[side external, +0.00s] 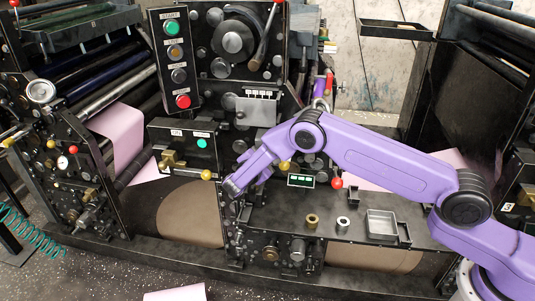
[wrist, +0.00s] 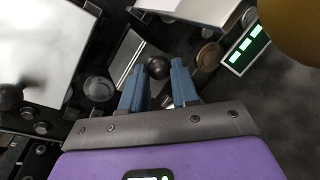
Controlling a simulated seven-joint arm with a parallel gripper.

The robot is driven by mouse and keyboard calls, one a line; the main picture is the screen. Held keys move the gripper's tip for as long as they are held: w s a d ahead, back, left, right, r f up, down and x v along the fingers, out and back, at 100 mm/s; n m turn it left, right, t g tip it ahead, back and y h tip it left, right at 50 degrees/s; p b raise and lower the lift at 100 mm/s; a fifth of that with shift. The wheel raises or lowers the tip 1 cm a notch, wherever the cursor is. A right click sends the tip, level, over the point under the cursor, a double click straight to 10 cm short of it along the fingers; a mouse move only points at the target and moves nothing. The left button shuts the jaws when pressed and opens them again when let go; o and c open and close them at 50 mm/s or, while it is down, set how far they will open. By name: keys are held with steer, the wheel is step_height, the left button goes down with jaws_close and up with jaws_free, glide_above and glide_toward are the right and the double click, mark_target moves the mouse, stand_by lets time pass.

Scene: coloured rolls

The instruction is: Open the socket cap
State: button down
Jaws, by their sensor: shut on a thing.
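My gripper (side external: 232,188) is low at the front of the black machine, left of centre in the side view. In the wrist view its two blue fingers (wrist: 159,84) stand on either side of a dark round knob (wrist: 158,67) and are shut on it. A bright metal plate (wrist: 127,55) lies just left of the knob. It may be the socket cap, but I cannot tell whether it is joined to the knob or open. In the side view the arm and gripper hide the knob and the plate.
A yellow ball knob (side external: 206,174) sits close left of my gripper, and a red ball knob (side external: 337,183) is to the right. A green-lit display (wrist: 245,48) is right of the fingers. A shelf holds a brass ring (side external: 312,221), a silver ring (side external: 343,225) and a metal tray (side external: 381,224).

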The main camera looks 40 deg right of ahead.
steer(key=c, duration=1.1)
jaws_free()
steer(key=shift+c, duration=0.2)
steer(key=v, duration=1.7)
steer(key=shift+s+a, duration=0.15)
steer(key=shift+a, duration=0.05)
steer(key=shift+r, duration=0.1)
